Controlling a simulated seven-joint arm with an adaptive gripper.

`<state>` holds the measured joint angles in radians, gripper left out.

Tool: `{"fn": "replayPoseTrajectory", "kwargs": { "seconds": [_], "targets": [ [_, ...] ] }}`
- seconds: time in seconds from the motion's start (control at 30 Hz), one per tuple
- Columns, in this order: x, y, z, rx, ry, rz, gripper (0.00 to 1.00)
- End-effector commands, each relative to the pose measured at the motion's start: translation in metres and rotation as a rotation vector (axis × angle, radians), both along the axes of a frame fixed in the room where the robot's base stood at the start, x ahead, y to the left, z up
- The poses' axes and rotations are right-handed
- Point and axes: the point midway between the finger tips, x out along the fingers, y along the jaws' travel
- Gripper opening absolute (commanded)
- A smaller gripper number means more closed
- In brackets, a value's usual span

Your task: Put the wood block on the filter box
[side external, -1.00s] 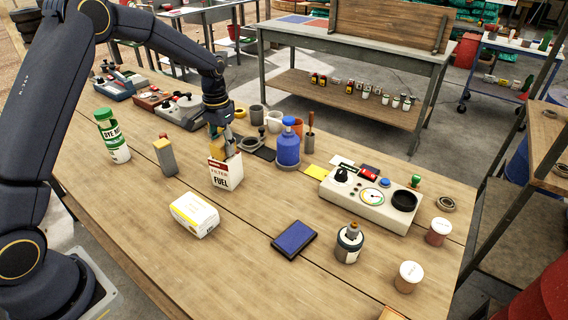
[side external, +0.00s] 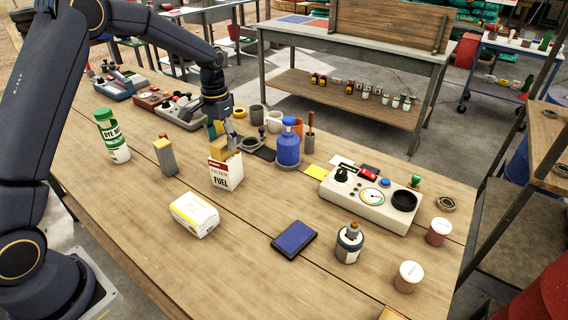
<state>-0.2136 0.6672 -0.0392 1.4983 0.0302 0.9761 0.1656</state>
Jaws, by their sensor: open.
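The filter box (side external: 226,175), white with a red band and the words FILTER FUEL, stands upright on the wooden bench. The tan wood block (side external: 220,149) shows at the top of the filter box, below my gripper; it looks to rest on the box, though its underside is hidden. My gripper (side external: 224,140) is open, pointing down, with its fingers just above and around the top of the block. The fingers partly cover the block, so I cannot tell if they touch it.
A blue bottle (side external: 288,147) stands right of the box, and a white-and-yellow carton (side external: 194,214) lies in front. A grey container with a yellow top (side external: 166,157) and a green-and-white bottle (side external: 112,136) stand left. The front left of the bench is clear.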

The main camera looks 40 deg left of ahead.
Motion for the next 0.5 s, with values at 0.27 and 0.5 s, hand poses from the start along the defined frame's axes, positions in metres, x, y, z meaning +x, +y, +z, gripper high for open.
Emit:
{"fn": "replayPoseTrajectory", "kwargs": {
  "seconds": [0.27, 0.5],
  "targets": [
    [0.001, 0.000, 0.065, 0.001, -0.005, 0.000, 0.68],
    [0.000, 0.000, 0.097, 0.001, -0.002, 0.000, 0.68]
  ]
}}
